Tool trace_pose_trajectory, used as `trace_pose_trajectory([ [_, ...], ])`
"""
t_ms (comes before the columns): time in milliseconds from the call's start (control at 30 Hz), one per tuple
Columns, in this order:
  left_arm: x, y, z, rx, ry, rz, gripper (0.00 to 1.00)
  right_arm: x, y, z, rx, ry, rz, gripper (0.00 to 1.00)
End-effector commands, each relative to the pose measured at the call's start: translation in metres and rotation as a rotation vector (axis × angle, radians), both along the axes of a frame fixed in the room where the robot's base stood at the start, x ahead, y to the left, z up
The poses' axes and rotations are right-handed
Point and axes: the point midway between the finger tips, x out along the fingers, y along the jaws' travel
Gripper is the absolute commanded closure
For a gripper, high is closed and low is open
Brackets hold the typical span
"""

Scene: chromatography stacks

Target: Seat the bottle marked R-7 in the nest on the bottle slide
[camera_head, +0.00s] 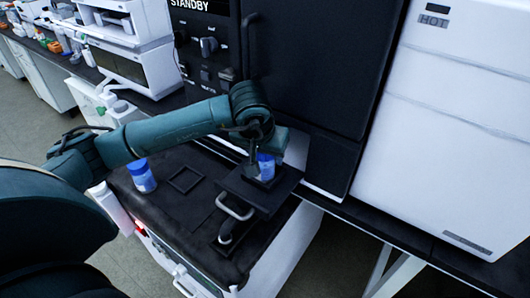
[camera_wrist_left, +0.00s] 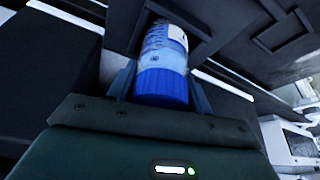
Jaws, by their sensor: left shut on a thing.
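A clear bottle with a blue cap (camera_wrist_left: 160,88) is between the fingers of my left gripper (camera_wrist_left: 161,92) in the left wrist view. In the head view, the held bottle (camera_head: 266,169) shows below my left gripper (camera_head: 265,154). My left gripper is shut on it. Its marking is not readable. The bottle is over the black bottle slide (camera_head: 284,188), at its square nest (camera_head: 253,180). The gripper hides part of the nest, and I cannot tell if the bottle's base touches its floor. My right gripper is not in view.
Another blue-capped bottle (camera_head: 142,176) stands on the black cart top (camera_head: 175,215), beside an empty square frame (camera_head: 186,179). A pale handle (camera_head: 236,209) is at the slide's front. A dark instrument (camera_head: 310,60) rises behind the slide; a white HOT cabinet (camera_head: 460,120) stands right.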

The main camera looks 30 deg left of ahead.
Motion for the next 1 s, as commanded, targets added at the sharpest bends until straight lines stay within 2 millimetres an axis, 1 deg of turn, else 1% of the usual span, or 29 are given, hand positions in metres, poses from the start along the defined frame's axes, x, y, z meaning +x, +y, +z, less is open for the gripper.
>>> trace_pose_trajectory([
  [33,0.0,0.0,0.0,-0.001,-0.002,0.0,0.49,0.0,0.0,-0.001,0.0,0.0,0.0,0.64],
  [333,0.0,0.0,0.0,0.0,0.0,0.0,0.25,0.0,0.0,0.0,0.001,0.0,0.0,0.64],
  [667,0.0,0.0,-0.001,0.0,0.001,0.0,0.25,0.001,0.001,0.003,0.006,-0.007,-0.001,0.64],
  [767,-0.004,0.0,0.011,0.0,-0.002,0.0,0.25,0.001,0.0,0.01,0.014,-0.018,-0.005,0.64],
  [867,-0.012,-0.001,0.031,0.001,-0.005,-0.002,0.25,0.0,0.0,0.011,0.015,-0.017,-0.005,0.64],
  [1000,-0.024,-0.003,0.062,-0.001,-0.007,-0.002,0.25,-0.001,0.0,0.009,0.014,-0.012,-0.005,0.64],
])
